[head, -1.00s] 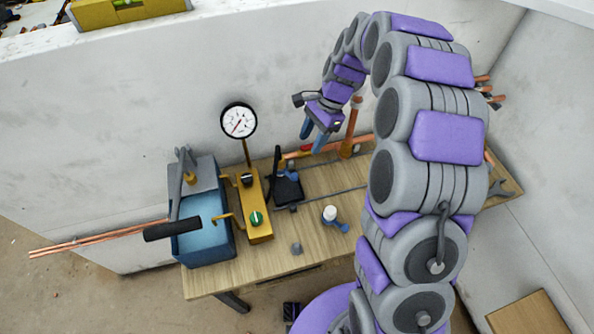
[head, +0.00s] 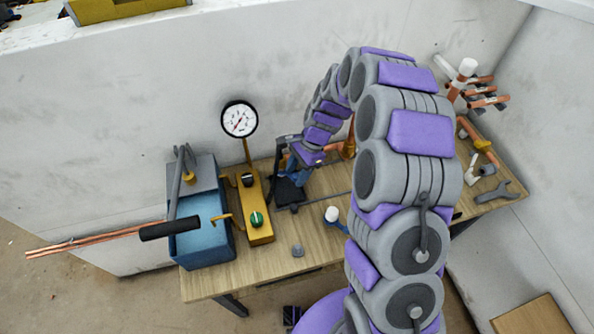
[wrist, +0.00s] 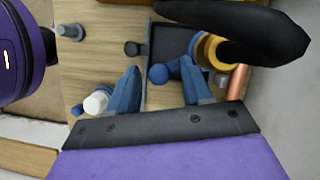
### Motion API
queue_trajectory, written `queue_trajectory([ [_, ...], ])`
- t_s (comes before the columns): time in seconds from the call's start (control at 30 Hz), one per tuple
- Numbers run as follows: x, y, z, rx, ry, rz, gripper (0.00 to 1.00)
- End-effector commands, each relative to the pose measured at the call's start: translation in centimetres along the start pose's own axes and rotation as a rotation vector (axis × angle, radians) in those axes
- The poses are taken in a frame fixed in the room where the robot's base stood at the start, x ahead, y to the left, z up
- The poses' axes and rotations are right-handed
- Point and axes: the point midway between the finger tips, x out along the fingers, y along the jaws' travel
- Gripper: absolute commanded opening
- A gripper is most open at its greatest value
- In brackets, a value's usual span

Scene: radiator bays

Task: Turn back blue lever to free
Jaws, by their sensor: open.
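A blue lever with a rounded knob end (wrist: 160,74) sits beside a brass ring fitting (wrist: 212,50) over a dark tray (wrist: 170,38) in the wrist view. My gripper (wrist: 160,64) is open, with one blue finger to each side of the blue lever's knob. I cannot tell whether either finger touches it. In the head view my gripper (head: 298,178) is low at the dark tray (head: 289,194), and its fingers and the lever blend together there. A large black handle (wrist: 250,28) crosses above the brass fitting and hides part of it.
A blue tank (head: 200,240) and a yellow block with knobs (head: 256,215) stand left of the tray, with a gauge (head: 239,118) behind. A white-capped blue piece (head: 333,214) stands in front. Copper pipes (head: 484,95) and a wrench (head: 494,192) are at right.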

Motion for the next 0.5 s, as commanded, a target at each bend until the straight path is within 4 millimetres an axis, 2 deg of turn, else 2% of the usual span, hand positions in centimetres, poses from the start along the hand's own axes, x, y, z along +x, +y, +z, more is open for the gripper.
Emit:
queue_trajectory([
  [0.13,-0.04,0.00,0.01,0.000,0.000,0.000,0.49],
  [0.5,-0.05,-0.01,0.02,0.000,-0.001,0.000,0.13],
])
